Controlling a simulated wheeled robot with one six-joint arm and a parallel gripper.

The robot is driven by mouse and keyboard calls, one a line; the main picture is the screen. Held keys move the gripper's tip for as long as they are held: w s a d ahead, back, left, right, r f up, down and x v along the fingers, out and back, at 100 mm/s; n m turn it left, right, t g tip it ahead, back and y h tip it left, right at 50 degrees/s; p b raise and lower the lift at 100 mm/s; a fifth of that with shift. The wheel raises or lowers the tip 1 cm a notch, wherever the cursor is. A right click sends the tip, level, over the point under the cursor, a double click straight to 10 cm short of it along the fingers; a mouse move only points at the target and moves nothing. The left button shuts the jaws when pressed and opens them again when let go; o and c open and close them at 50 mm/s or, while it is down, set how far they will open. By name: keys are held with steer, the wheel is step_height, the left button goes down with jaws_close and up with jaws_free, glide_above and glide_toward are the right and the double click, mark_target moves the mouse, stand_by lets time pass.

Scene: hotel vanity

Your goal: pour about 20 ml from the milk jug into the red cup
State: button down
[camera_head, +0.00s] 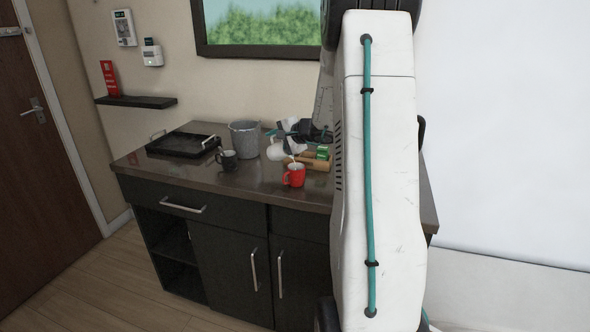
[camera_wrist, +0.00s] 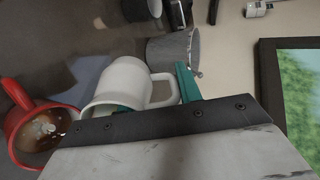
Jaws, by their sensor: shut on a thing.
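The white milk jug (camera_head: 277,149) is held tilted above the counter, just behind and left of the red cup (camera_head: 293,180). My gripper (camera_head: 292,134) is shut on the jug; its teal fingers show beside the jug (camera_wrist: 122,82) in the wrist view. The jug's mouth faces the red cup in the wrist view (camera_wrist: 12,118). The cup stands upright and holds brown liquid with a pale whitish patch on it. A thin pale streak seems to run between the jug and cup in the head view. The milk level inside the jug is hidden.
A dark mug (camera_head: 228,161) and a grey bucket (camera_head: 244,138) stand left of the jug, with a black tray (camera_head: 180,144) further left. A wooden box with green packets (camera_head: 318,160) sits close behind the red cup. The counter's front left (camera_head: 180,172) is clear.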

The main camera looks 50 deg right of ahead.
steer(key=shift+s+r+t, duration=0.2)
steer(key=shift+s+t, duration=0.05)
steer(key=shift+t, duration=0.25)
stand_by(1.1)
